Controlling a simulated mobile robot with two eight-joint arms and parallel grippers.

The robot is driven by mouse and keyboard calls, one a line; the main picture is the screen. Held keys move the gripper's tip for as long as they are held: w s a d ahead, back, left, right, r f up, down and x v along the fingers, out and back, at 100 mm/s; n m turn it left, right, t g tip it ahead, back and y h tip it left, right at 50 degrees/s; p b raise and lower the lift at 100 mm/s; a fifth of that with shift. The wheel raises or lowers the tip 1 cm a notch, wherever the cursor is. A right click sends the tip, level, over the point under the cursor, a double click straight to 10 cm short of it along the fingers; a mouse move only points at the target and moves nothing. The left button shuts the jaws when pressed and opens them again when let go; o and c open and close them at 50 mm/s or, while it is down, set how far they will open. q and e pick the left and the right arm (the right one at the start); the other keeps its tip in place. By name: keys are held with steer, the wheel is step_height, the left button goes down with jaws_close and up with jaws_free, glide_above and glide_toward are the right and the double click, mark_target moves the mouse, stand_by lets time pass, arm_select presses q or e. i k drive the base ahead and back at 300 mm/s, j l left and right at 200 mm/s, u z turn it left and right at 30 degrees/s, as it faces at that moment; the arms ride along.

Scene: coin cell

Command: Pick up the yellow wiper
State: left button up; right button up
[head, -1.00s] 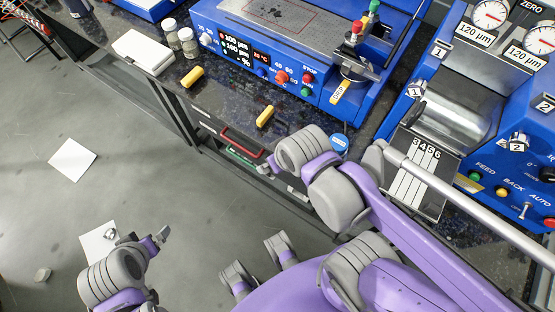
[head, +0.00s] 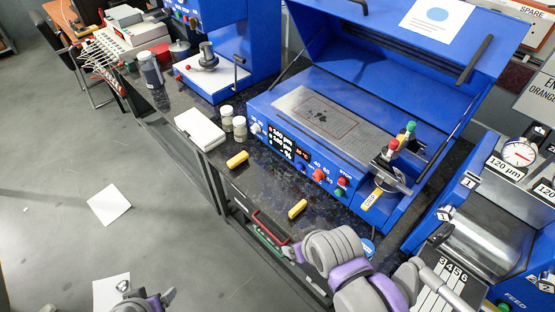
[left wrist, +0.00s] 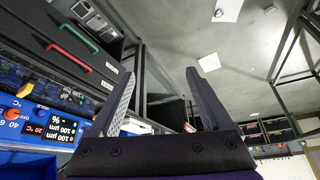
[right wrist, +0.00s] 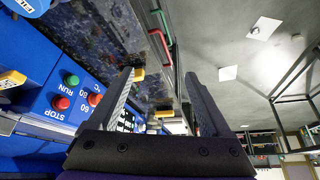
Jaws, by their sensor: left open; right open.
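Two small yellow blocks lie on the dark speckled bench top near its front edge. One yellow block (head: 237,159) is by the white box and jars; the other yellow block (head: 297,209) is farther right. I cannot tell which is the wiper. In the right wrist view, yellow pieces show beyond the open fingers, one at the left finger (right wrist: 139,74). My right gripper (right wrist: 158,74) is open and empty. My left gripper (left wrist: 158,72) is open and empty, apart from the bench. In the head view, my arms show only partly at the bottom.
A blue coater (head: 330,130) with raised lid stands behind the blocks. A white box (head: 200,129) and two jars (head: 239,128) stand to the left. A red drawer handle (head: 268,228) sits below the bench edge. A blue roller machine (head: 490,230) is at right.

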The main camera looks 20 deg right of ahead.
mark_target(296, 213)
steer(key=i+j+z, duration=0.2)
steer(key=i+j, duration=0.15)
steer(key=i+z, duration=0.1)
steer(key=z, duration=1.9)
